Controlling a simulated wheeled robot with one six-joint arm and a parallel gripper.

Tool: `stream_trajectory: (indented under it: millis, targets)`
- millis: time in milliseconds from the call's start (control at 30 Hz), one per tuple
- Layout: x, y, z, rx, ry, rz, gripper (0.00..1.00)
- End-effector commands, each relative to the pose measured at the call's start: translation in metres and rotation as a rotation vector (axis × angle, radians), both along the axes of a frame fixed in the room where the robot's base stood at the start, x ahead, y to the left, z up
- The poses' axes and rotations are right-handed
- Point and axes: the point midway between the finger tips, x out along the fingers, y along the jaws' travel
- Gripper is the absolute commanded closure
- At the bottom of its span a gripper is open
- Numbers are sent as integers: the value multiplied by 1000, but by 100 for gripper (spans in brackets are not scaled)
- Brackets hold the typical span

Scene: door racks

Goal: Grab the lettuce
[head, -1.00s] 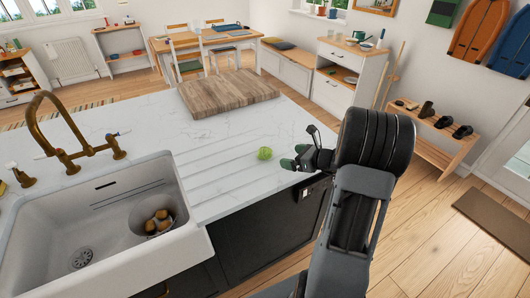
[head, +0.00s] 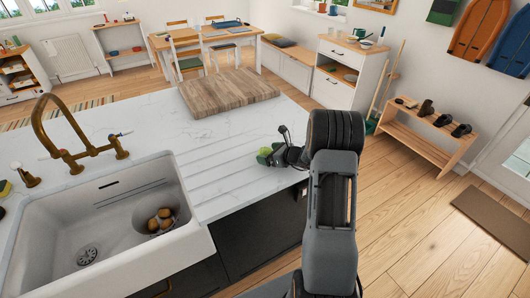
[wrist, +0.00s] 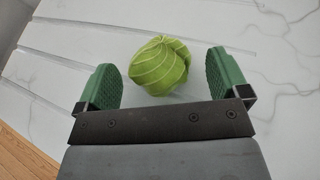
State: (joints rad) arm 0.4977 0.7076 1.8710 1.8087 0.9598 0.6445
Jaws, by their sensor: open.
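The lettuce (wrist: 160,65) is a small round light-green head on the white marble counter. In the wrist view it lies between and slightly beyond the two green fingertips of my gripper (wrist: 162,82), with a gap on each side. My gripper is open and empty. In the head view the lettuce (head: 263,156) shows at the counter's right part, partly hidden by my gripper (head: 277,154), which reaches in from the right.
A wooden cutting board (head: 228,92) lies on the counter behind the lettuce. A white sink (head: 60,215) with a brass faucet (head: 75,130) is at left, with a bowl of brown round items inside. Drain grooves run across the counter near the lettuce.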

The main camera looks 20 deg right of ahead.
Motion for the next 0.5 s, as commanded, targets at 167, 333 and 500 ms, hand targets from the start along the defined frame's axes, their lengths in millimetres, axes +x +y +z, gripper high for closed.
stream_trajectory:
  millis: [167,333,500]
  targets:
    - [3,2,-2,-1,0,0,6]
    - [3,2,-2,-1,0,0,10]
    - [3,2,-2,-1,0,0,27]
